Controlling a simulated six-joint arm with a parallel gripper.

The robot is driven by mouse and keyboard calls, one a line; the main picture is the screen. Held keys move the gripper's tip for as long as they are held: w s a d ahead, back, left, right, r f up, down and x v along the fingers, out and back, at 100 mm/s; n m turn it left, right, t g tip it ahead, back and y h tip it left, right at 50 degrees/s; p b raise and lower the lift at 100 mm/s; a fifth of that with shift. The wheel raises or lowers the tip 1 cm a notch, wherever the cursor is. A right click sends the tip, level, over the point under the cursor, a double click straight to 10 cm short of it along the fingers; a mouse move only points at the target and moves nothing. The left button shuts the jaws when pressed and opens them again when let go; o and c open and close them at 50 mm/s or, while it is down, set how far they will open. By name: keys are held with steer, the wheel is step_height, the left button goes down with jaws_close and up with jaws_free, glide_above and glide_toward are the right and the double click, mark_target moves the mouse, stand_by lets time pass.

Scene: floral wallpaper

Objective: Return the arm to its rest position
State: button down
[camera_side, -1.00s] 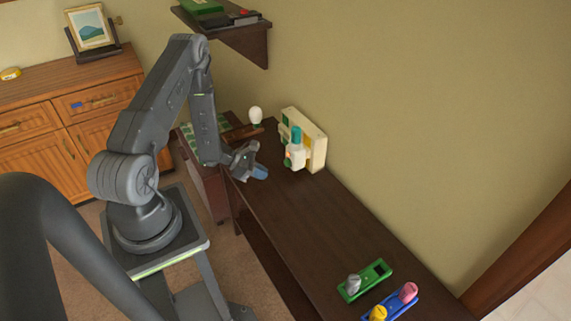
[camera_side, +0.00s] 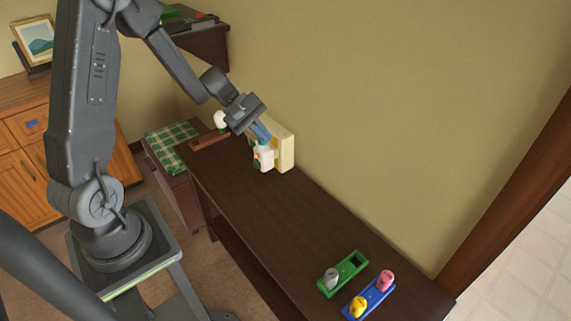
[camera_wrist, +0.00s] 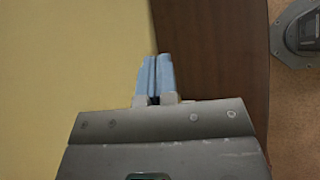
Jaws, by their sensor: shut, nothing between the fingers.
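My gripper (camera_side: 262,133) is raised above the far part of the dark brown table (camera_side: 270,222). In the side view its blue fingers are in front of the cream box (camera_side: 286,150) and just above the white bottle (camera_side: 264,156), partly hiding both. I cannot tell whether the fingers touch the bottle. In the wrist view the gripper (camera_wrist: 155,60) shows its two blue fingers pressed together with nothing between them. The table's bare top (camera_wrist: 215,60) is behind them.
A green holder (camera_side: 350,262) with a grey piece and a blue holder (camera_side: 385,292) with yellow and pink pieces lie at the table's near end. A white bulb-shaped object (camera_side: 220,119) stands at the far end. A shelf (camera_side: 200,40) hangs above. The table's middle is clear.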

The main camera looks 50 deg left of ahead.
steer(key=s+d+r+m+g+y, duration=0.2)
steer(key=s+d+r+m+y, duration=0.1)
steer(key=s+d+r+m, duration=0.55)
steer(key=s+d+r+m+t+y, duration=0.1)
steer(key=s+r+m+t+y, duration=0.2)
steer(key=s, duration=0.7)
steer(key=shift+d+r+m+y, duration=0.3)
steer(key=shift+r+m+y, duration=0.9)
steer(key=shift+r+m, duration=1.1)
steer(key=shift+r, duration=0.1)
